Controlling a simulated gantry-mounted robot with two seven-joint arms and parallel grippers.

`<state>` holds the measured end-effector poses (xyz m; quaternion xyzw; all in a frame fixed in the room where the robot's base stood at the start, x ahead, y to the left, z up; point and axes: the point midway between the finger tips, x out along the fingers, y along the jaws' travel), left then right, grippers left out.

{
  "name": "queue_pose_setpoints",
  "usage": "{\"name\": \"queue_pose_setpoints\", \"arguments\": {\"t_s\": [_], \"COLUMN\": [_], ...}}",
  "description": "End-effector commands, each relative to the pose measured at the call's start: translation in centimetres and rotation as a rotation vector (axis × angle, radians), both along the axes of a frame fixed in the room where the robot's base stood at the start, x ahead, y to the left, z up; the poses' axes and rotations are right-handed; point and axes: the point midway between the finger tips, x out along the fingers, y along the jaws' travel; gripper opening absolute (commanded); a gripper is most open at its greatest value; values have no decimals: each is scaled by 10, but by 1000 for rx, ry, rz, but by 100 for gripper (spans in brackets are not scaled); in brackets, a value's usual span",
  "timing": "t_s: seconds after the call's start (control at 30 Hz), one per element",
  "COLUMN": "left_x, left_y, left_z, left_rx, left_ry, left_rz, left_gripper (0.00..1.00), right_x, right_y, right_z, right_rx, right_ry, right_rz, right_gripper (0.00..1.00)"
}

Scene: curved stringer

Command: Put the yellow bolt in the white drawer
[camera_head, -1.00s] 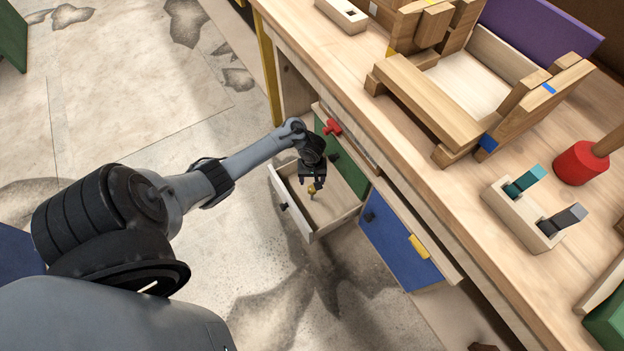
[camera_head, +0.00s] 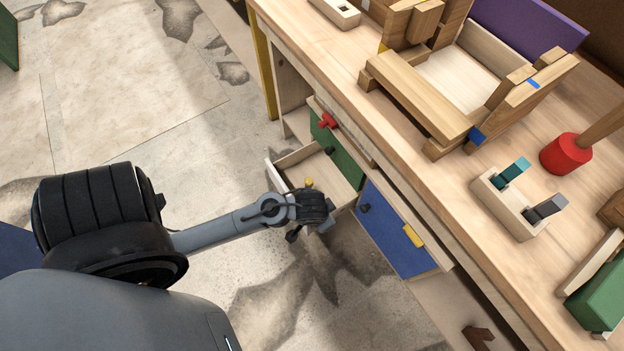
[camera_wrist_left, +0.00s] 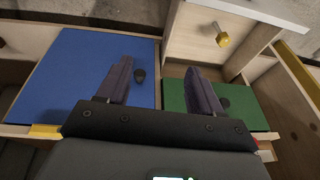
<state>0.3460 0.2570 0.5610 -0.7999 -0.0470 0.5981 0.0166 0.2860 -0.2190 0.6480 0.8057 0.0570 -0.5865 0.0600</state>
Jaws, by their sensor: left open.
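The yellow bolt (camera_head: 309,182) lies inside the open white drawer (camera_head: 276,177). In the left wrist view the bolt (camera_wrist_left: 222,40) rests on the pale floor of the drawer (camera_wrist_left: 195,50), its yellow head toward the camera. My left gripper (camera_wrist_left: 157,80) is open, with its two dark fingers apart and nothing between them. In the head view the left gripper (camera_head: 318,226) is beside the drawer's near right corner, apart from the bolt, and its fingertips are hard to make out. My right gripper is not in view.
A red handle (camera_head: 327,121) sticks out above. The workbench top (camera_head: 350,90) holds a wooden frame (camera_head: 425,95), a red mallet (camera_head: 566,153) and a clamp block (camera_head: 505,205).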

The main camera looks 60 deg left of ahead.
Motion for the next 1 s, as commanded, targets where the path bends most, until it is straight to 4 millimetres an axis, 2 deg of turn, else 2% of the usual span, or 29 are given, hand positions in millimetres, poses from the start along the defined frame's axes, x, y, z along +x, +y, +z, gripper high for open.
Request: {"name": "queue_pose_setpoints", "arguments": {"t_s": [0.03, 0.1, 0.2, 0.3, 0.43, 0.77, 0.87, 1.0], "left_x": [-14, -28, -45, -55, -60, -60, -60, -60], "left_y": [-12, -24, -33, -39, -41, -41, -41, -41], "left_z": [17, 39, 63, 78, 86, 88, 94, 113], "left_rx": [-11, -21, -35, -47, -53, -52, -52, -51], "left_ry": [-4, -8, -12, -15, -17, -17, -17, -17], "left_rz": [-42, -101, -161, -199, -220, -223, -223, -223], "left_gripper": [66, 66, 66, 66, 66, 66, 66, 66], "right_x": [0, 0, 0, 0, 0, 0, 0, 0], "right_y": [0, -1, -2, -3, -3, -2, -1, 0], "right_z": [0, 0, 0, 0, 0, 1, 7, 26], "right_rx": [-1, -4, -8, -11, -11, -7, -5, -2], "right_ry": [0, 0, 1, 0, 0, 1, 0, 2], "right_rz": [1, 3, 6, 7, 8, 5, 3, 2], "right_gripper": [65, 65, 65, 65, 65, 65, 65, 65]}}
